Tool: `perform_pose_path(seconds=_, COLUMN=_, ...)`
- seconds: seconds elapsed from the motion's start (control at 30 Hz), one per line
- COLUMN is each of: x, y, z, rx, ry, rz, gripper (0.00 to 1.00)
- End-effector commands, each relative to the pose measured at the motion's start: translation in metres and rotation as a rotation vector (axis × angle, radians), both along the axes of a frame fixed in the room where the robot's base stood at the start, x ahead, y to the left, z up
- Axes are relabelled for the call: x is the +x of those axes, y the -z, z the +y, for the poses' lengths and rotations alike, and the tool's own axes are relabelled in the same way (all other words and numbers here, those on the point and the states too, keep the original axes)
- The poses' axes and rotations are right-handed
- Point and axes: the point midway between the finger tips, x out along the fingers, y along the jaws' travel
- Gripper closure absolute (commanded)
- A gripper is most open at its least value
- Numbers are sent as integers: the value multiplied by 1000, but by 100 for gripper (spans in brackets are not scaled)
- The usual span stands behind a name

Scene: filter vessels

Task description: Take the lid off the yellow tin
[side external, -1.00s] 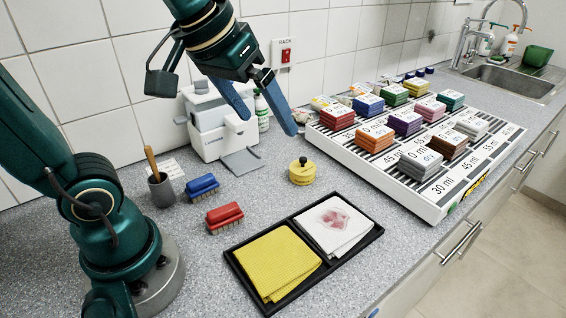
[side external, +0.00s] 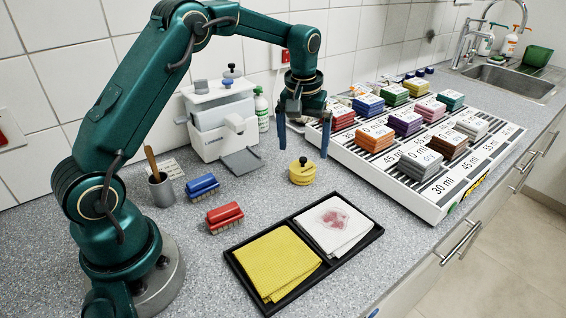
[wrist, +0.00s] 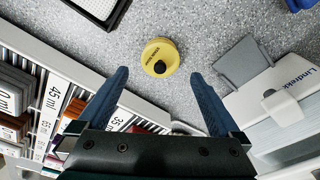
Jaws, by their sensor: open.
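The yellow tin (side external: 302,175) stands upright on the grey counter, with its lid on and a black knob (side external: 303,161) on top. In the wrist view the tin's yellow lid (wrist: 153,50) shows from above, beyond and between the fingertips, with the black knob (wrist: 159,67) near its middle. My gripper (side external: 303,153) points down above and slightly behind the tin, its two blue fingers spread wide. It is open and empty, and it also shows in the wrist view (wrist: 158,75). The fingers do not appear to touch the tin.
A white rack (side external: 440,205) with several coloured blocks stands close on the right. A white machine (side external: 215,125) is behind left. A red brush (side external: 224,217), a blue brush (side external: 202,186) and a black tray (side external: 327,268) with cloths lie in front. Counter around the tin is clear.

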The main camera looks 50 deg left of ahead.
Motion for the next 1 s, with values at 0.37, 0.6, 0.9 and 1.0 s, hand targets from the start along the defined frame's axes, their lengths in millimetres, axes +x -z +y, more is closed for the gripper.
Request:
perform_pose_path(seconds=0.37, x=3, y=42, z=3, rx=0, ry=-1, rz=0, gripper=0)
perform_pose_path(seconds=0.6, x=4, y=45, z=3, rx=1, ry=0, rz=-1, gripper=0)
perform_pose_path(seconds=0.9, x=4, y=44, z=3, rx=0, ry=0, rz=-1, gripper=77)
perform_pose_path(seconds=1.0, x=4, y=44, z=3, rx=0, ry=0, rz=-1, gripper=77)
